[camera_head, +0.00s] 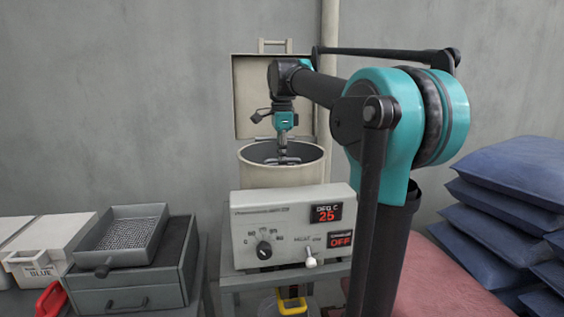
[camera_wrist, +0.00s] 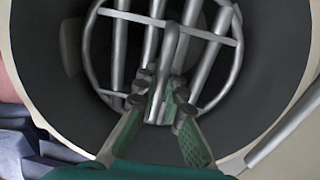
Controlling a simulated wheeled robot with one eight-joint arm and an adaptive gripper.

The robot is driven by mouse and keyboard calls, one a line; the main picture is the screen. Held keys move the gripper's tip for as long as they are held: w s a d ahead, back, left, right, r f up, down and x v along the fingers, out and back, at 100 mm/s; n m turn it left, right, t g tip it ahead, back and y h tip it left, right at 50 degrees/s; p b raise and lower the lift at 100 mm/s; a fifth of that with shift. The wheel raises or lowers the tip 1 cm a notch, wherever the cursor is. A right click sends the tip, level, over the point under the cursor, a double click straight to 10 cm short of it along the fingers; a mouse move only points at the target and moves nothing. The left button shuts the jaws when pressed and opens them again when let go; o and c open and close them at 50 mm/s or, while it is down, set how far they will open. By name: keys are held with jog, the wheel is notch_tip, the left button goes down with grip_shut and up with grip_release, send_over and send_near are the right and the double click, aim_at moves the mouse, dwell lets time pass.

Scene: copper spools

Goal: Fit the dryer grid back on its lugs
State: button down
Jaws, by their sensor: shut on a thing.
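The dryer (camera_head: 258,176) is a cream cylinder with a dark interior, its square lid (camera_head: 249,100) standing open behind it. My gripper (camera_head: 283,152) reaches down into the dryer's mouth. In the wrist view my gripper (camera_wrist: 161,98) is shut on the handle of the round metal grid (camera_wrist: 231,42). The grid has parallel bars inside a ring and hangs within the dark drum (camera_wrist: 262,75). One pale lug-like patch (camera_wrist: 71,47) shows on the drum wall left of the grid. I cannot tell whether the grid touches any lug.
A control box (camera_head: 290,228) in front of the dryer reads 25 and OFF. A mesh tray (camera_head: 125,236) sits on a grey drawer box (camera_head: 130,283) at left, near a white bin labelled BLUE (camera_head: 45,256). Blue sacks (camera_head: 510,190) are stacked at right.

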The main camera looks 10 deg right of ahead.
jog(key=shift+f, duration=0.2)
jog(key=c, duration=1.6)
grip_release()
jog(key=shift+r, duration=0.15)
notch_tip(320, 180, up, 12)
jog(key=shift+f, duration=0.1)
